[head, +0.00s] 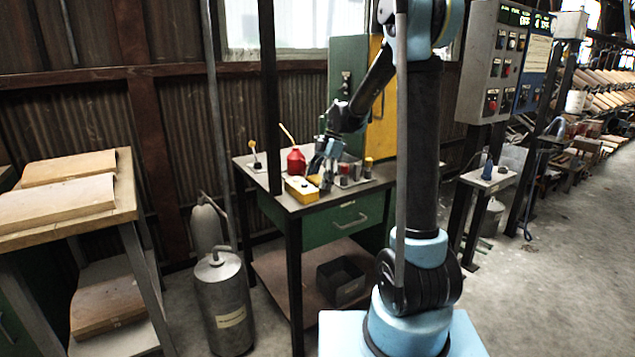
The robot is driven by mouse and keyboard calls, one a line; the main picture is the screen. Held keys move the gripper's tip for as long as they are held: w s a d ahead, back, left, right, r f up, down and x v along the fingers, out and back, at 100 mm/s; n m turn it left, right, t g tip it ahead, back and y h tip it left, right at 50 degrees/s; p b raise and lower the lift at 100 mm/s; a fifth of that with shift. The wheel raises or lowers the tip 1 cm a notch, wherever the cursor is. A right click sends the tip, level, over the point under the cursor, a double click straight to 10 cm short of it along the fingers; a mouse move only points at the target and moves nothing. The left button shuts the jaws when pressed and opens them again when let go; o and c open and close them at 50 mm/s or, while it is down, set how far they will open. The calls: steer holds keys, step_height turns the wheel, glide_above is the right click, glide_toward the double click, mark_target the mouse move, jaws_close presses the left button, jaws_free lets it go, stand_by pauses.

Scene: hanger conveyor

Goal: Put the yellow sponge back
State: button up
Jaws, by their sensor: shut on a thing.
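My gripper (322,177) reaches down over the workbench (265,182) from the upper right, its fingers shut. A small yellow patch, which I take to be the yellow sponge (314,180), shows at the fingertips, mostly hidden by them. Just left of the fingers a yellow box-like thing (300,192) with a dark mark on its front sits near the bench's front edge. Whether the sponge touches this box is too small to tell.
A red can (296,161) stands behind the yellow box. A grey tray (352,181) with small containers is right of the gripper. A black bin (340,281) is on the lower shelf.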

steer(key=shift+f, duration=0.1)
steer(key=o, duration=1.1)
steer(key=shift+s, duration=0.1)
steer(key=v, duration=1.2)
steer(key=s+d+m+t+h, duration=0.1)
steer(key=s+d+m, duration=0.25)
steer(key=s, duration=0.25)
steer(key=s+d+m+t, duration=0.1)
steer(key=s+d+m, duration=0.2)
steer(key=s+m, duration=0.15)
steer(key=s+d+f+m+t+h, duration=0.1)
steer(key=s+d+f+m, duration=0.2)
steer(key=s+f+m, duration=0.2)
steer(key=s+d+f+m+t+h, duration=0.1)
steer(key=s+d+f+m, duration=0.3)
steer(key=s, duration=0.7)
steer(key=s+d+f+m+t, duration=0.1)
steer(key=s+d+f+m, duration=0.2)
steer(key=s+f+m, duration=0.4)
steer(key=shift+s+d+f+m+h, duration=0.2)
steer(key=shift+s+d+m+h, duration=0.15)
steer(key=shift+s, duration=0.3)
